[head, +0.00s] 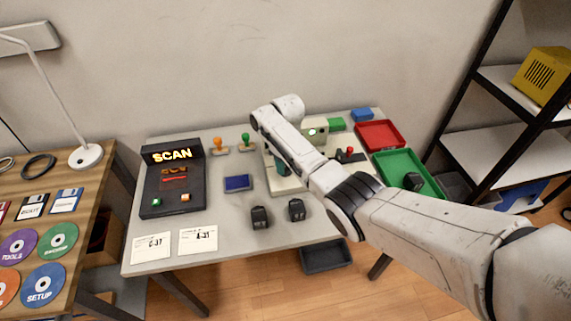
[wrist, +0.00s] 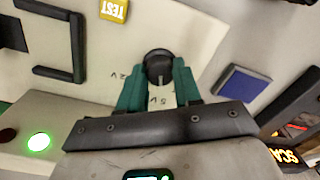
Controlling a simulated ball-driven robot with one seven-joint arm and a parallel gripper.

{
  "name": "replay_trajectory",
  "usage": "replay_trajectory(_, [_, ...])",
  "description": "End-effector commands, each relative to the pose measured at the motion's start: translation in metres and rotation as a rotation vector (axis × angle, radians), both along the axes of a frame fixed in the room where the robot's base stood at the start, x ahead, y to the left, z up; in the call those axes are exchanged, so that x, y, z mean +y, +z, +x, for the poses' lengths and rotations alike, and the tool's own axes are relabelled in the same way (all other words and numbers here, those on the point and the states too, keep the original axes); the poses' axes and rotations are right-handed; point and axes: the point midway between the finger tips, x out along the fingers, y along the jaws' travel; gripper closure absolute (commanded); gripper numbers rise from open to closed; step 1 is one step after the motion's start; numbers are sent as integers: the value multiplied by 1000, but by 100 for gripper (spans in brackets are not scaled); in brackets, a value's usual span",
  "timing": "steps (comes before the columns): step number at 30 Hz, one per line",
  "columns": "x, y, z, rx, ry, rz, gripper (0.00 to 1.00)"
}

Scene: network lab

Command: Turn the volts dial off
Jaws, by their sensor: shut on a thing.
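The volts dial (wrist: 158,66) is a round black knob on a cream panel, seen in the wrist view. Small markings (wrist: 154,99) that look like voltage labels are printed around it. My gripper (wrist: 158,80) has green fingers on either side of the knob and is shut on it. In the head view my gripper (head: 283,165) reaches down to the cream tester (head: 290,186), and my arm hides the dial there. The dial's exact pointer position is hard to read.
A yellow TEST button (wrist: 114,10) and a lit green lamp (wrist: 39,143) are near the dial. Left of the tester are a blue-screened device (head: 238,183) and a black SCAN unit (head: 173,178). Red (head: 380,123) and green (head: 383,157) trays stand at right.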

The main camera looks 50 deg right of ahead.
Motion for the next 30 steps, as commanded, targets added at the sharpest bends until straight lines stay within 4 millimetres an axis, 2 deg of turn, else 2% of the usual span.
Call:
replay_trajectory(18, [0, 0, 1, -1, 559, 0, 97])
replay_trajectory(30, [0, 0, 1, -1, 761, 0, 97])
